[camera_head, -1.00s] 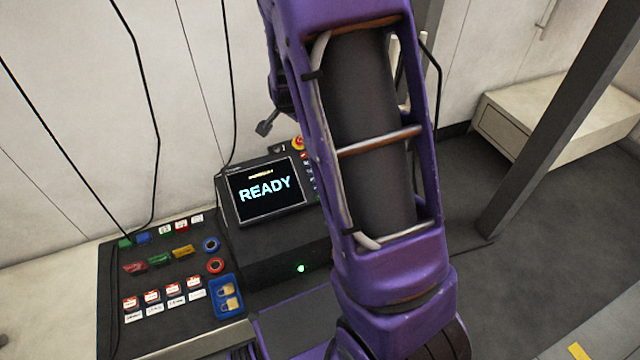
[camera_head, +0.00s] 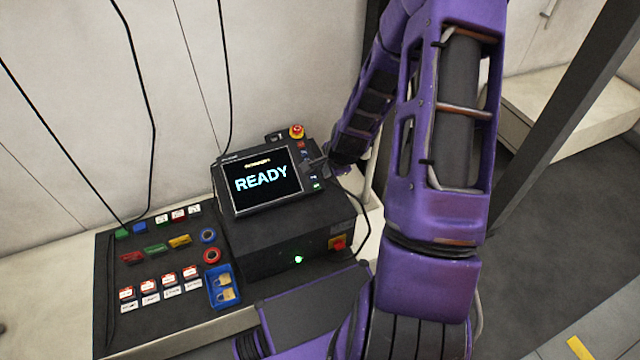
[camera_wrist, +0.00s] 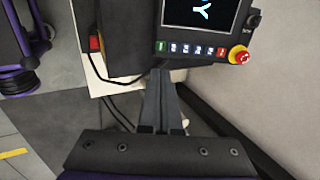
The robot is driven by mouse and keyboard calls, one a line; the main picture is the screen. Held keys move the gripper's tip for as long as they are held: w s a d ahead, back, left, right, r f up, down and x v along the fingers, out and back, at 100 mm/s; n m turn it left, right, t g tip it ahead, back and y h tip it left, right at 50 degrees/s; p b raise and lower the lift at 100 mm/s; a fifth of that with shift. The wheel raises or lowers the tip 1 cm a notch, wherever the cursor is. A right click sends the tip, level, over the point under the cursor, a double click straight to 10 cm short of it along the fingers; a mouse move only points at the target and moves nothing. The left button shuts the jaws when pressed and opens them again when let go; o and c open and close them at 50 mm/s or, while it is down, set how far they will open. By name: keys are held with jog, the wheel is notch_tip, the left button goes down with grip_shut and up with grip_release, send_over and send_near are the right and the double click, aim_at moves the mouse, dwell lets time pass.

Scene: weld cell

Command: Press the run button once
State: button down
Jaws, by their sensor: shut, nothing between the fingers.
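The control panel (camera_head: 268,185) has a screen reading READY. A column of small keys runs down the screen's right side, with a green key (camera_head: 316,186) at the near end and a red key (camera_head: 301,145) at the far end. In the wrist view the keys form a row, from the green key (camera_wrist: 161,47) to the red key (camera_wrist: 221,51). Their labels are too small to read, so I cannot tell which is run. My gripper (camera_wrist: 160,73) is shut and empty, its tips just below the green key in the picture. Contact cannot be told. It also shows in the head view (camera_head: 316,163).
A red emergency stop (camera_head: 297,131) stands beyond the red key. A red-and-yellow switch (camera_head: 338,244) is on the box's front side. A black board with tags and a blue tray of padlocks (camera_head: 223,287) lies to the left. Cables hang nearby.

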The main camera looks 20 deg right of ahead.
aim_at(317, 186)
jog(key=b+x, duration=0.2)
jog(key=x, duration=1.2)
jog(key=shift+b+x, duration=0.3)
jog(key=shift+x, duration=0.65)
jog(key=shift+r, duration=0.15)
